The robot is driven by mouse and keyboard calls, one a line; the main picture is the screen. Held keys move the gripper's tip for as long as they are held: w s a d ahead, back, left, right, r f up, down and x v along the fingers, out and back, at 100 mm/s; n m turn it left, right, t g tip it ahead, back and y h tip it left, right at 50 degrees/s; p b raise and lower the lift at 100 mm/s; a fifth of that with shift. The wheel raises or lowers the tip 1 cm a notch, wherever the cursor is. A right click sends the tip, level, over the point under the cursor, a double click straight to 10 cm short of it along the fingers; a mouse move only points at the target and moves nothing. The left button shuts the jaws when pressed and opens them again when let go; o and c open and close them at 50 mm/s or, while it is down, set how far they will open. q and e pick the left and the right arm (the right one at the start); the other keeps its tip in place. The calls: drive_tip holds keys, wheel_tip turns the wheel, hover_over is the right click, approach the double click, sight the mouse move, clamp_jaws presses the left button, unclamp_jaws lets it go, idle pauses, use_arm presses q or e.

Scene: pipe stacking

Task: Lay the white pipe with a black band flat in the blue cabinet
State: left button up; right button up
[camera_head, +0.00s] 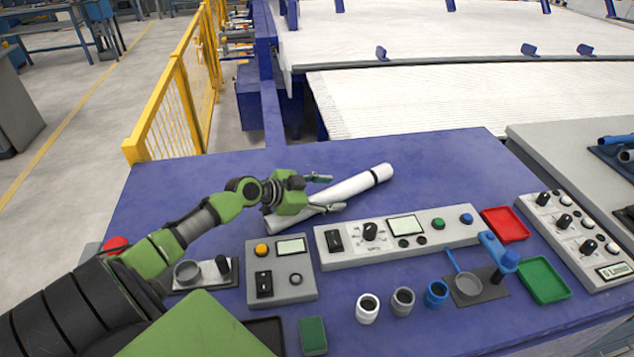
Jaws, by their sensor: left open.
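The white pipe (350,187) with a black band near its far right end lies slanted on the blue table top. My left gripper (337,192) is open, with one finger on each side of the pipe's middle part in this view. Whether the fingers touch the pipe is not clear. A blue-framed structure (290,75) with white ribbed layers stands behind the table and may be the blue cabinet. My right gripper is not in view.
The blue table (440,152) is clear behind the pipe. In front of it are a long control panel (470,235), a grey button box (282,290), several small cups, a red tray (505,224) and a green tray (543,280). A yellow fence (180,90) stands at the back left.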

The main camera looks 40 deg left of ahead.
use_arm(q)
drive_tip(key=shift+s+a+r, duration=0.1)
drive_tip(key=shift+s+a, duration=0.1)
drive_tip(key=shift+s, duration=0.25)
drive_tip(key=b+v, duration=0.1)
drive_tip(key=v, duration=0.9)
drive_tip(key=shift+d+r, duration=0.1)
drive_tip(key=shift+s+r, duration=0.25)
drive_tip(key=w+d+r+g+h+p, duration=0.1)
drive_tip(key=w+d+g+h+p, duration=0.15)
drive_tip(key=w+d, duration=0.4)
drive_tip(key=n+g+y+p, duration=0.3)
drive_tip(key=n+g+y, duration=0.1)
drive_tip(key=g+y, duration=0.1)
approach(332, 189)
drive_tip(key=p+x, duration=0.1)
drive_tip(key=x, duration=0.4)
drive_tip(key=shift+d+f, duration=0.1)
drive_tip(key=shift+f, duration=0.2)
drive_tip(key=shift+s+p+x, duration=0.2)
drive_tip(key=shift+p+x, duration=0.4)
drive_tip(key=shift+x, duration=2.15)
clamp_jaws()
